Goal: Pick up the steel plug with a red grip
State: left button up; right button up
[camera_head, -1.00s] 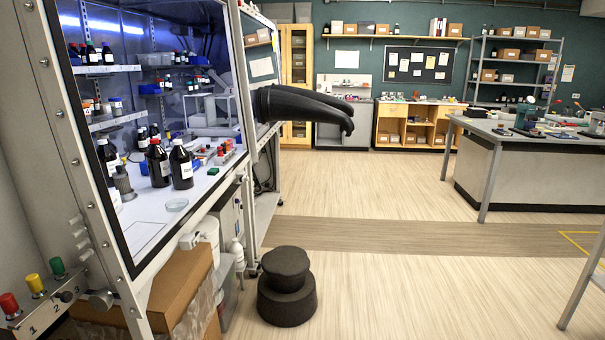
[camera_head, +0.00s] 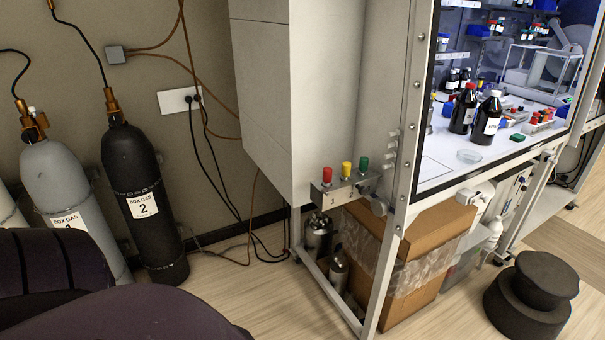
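A plug with a red grip (camera_head: 327,175) stands upright at the left end of a small grey metal bracket (camera_head: 340,195) on the lower front of the glove box frame. Its lower part is set in the bracket, so I cannot see whether the shank is steel. A yellow-gripped plug (camera_head: 346,170) and a green-gripped plug (camera_head: 363,163) stand beside it to the right. Neither of my grippers is in view.
A cardboard box (camera_head: 411,240) sits under the glove box (camera_head: 420,120). A dark padded shape (camera_head: 130,315) fills the lower left. A black round stool (camera_head: 540,290) stands right. Floor between is clear.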

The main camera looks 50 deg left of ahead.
aim_at(327, 171)
jog(key=u, duration=1.3)
jog(key=i+j+z, duration=0.1)
jog(key=z, duration=0.9)
jog(key=j+z, duration=1.1)
jog(key=j, duration=0.55)
jog(key=k+j, duration=0.1)
jog(key=j, duration=0.35)
jog(key=k+j+z, duration=0.15)
jog(key=j, duration=0.7)
jog(key=k+j+z, duration=0.15)
jog(key=j, duration=0.25)
